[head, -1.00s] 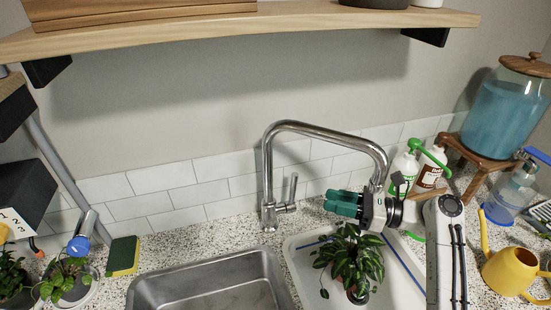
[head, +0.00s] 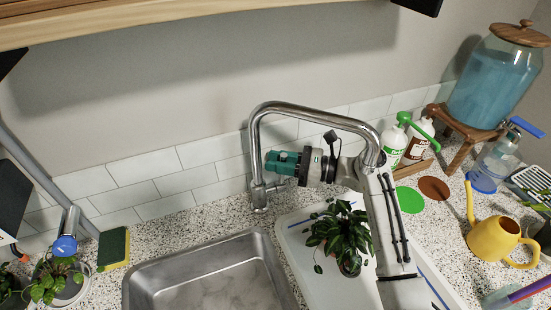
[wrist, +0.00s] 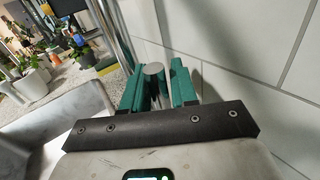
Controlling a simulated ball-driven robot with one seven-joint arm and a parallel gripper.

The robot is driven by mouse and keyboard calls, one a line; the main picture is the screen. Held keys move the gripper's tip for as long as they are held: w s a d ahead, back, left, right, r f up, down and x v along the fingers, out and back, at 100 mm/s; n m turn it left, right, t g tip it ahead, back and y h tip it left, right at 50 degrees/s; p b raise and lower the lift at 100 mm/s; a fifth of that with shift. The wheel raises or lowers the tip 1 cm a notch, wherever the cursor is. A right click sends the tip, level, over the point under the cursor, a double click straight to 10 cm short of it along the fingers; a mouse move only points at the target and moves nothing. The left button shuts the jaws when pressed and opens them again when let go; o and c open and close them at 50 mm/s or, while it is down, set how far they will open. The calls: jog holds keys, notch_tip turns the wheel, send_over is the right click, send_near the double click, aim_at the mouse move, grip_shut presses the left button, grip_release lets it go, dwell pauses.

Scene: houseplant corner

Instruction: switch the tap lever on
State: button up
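The chrome tap (head: 256,150) stands behind the sink, its spout arching right over my gripper. In the head view my green-fingered gripper (head: 283,162) is level, pointing left, just right of the tap's upright. It hides the tap lever there; only the lever's side mount (head: 275,186) shows below it. In the wrist view the round end of the tap lever (wrist: 153,69) stands between the two green fingers of my gripper (wrist: 156,76). The fingers are apart, one on each side, with a narrow gap to the right finger. Contact on the left side is unclear.
The steel sink (head: 205,270) lies in front of the tap. A potted plant (head: 338,240) stands on a white tray (head: 300,262) below my arm. The tiled wall (head: 160,178) is close behind. Bottles (head: 393,148) and a yellow watering can (head: 492,240) are to the right.

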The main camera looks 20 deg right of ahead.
jog(key=shift+w+a, duration=0.15)
jog(key=shift+a, duration=0.15)
jog(key=shift+c, duration=0.2)
grip_shut()
